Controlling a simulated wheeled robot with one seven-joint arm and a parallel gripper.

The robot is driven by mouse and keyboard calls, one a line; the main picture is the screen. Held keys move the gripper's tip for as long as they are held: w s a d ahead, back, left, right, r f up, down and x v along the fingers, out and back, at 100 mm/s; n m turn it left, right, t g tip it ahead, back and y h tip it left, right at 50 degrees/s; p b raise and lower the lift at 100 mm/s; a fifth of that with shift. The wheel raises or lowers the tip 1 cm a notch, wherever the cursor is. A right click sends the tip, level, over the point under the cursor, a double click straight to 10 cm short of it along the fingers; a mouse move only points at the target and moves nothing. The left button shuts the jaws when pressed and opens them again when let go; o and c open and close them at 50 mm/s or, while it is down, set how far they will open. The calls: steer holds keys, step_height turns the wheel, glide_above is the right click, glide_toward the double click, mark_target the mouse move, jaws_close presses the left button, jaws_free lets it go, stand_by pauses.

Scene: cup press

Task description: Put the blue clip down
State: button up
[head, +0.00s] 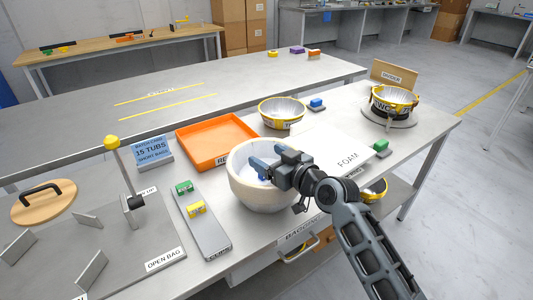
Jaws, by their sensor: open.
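My gripper (267,162) is open, over the wide pale bowl (262,196) at the front middle of the table. Its blue fingers reach over or into the bowl; I cannot tell whether a clip lies between or below them. A small blue block-like piece (316,103), which may be the blue clip, sits on a grey pad right of the silver tub with the yellow band (281,112). It is well apart from my gripper. A green clip (184,187) and a yellow clip (196,208) sit on a grey strip (214,243) left of the bowl.
An orange tray (216,137) lies behind the bowl. A white foam sheet (333,147) and a small green piece (381,147) are to the right. A second tub (393,101) stands on a round base at the far right. A sealing board with upright plates (128,250) fills the left.

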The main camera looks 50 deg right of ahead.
steer(key=b+v, duration=0.1)
steer(key=v, duration=0.9)
steer(key=shift+s+r, duration=0.25)
steer(key=shift+a, duration=0.1)
steer(key=s+a+f+n+g, duration=0.1)
steer(key=s+a+f, duration=0.1)
steer(key=s+a, duration=0.35)
steer(key=s+a+f, duration=0.3)
steer(key=s+a, duration=0.1)
steer(key=s, duration=0.3)
steer(key=s+a+r+n+y, duration=0.1)
steer(key=s+a+r+y, duration=0.2)
steer(key=s+a, duration=0.8)
steer(key=shift+s+r, duration=0.6)
steer(key=shift+s, duration=0.45)
